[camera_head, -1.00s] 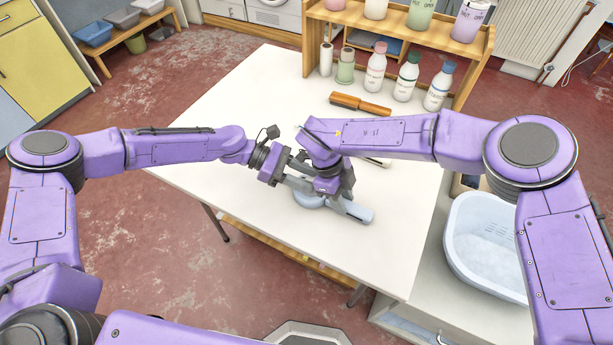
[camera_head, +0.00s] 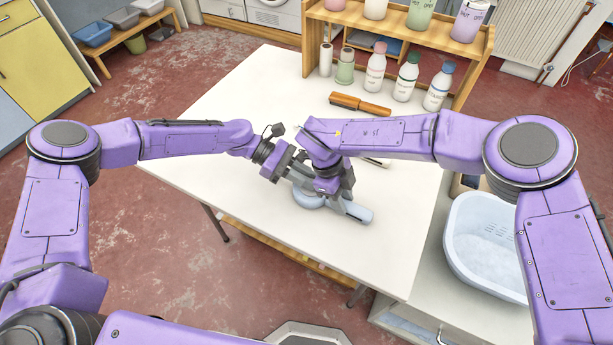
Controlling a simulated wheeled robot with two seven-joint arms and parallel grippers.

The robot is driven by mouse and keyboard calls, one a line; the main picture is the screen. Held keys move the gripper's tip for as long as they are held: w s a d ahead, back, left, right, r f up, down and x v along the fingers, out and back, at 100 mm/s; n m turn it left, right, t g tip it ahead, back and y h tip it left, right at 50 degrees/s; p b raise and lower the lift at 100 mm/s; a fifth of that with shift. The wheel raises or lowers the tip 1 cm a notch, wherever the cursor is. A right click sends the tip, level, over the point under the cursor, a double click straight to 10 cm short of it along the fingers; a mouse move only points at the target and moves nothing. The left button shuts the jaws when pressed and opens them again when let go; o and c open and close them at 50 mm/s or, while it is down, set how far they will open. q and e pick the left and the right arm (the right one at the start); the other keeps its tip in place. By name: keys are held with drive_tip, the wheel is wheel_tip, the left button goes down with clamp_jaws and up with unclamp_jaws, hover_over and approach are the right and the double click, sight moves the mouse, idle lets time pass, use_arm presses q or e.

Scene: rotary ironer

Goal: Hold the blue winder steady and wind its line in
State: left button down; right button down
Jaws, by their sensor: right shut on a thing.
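The pale blue winder (camera_head: 352,212) lies on the white table (camera_head: 250,105), partly hidden under my two grippers. Its rounded part shows at the left and its straight end sticks out to the lower right. My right gripper (camera_head: 328,192) points down over the winder and is shut on it; its fingertips are mostly hidden. My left gripper (camera_head: 294,172) reaches in from the left, close beside the right one, over the winder's rounded part. Its fingers are too small and overlapped to tell whether they are open or shut. I cannot make out the line.
An orange-brown handled tool (camera_head: 360,105) lies behind the grippers. Several bottles (camera_head: 407,78) stand in front of a wooden shelf (camera_head: 400,32) at the table's back. A white tub (camera_head: 485,245) stands to the right. The table's left and front areas are clear.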

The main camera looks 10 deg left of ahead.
use_arm(q)
drive_tip(key=shift+a, duration=0.1)
drive_tip(key=c, duration=1.1)
unclamp_jaws()
drive_tip(key=shift+c, duration=0.2)
drive_tip(key=v, duration=1.2)
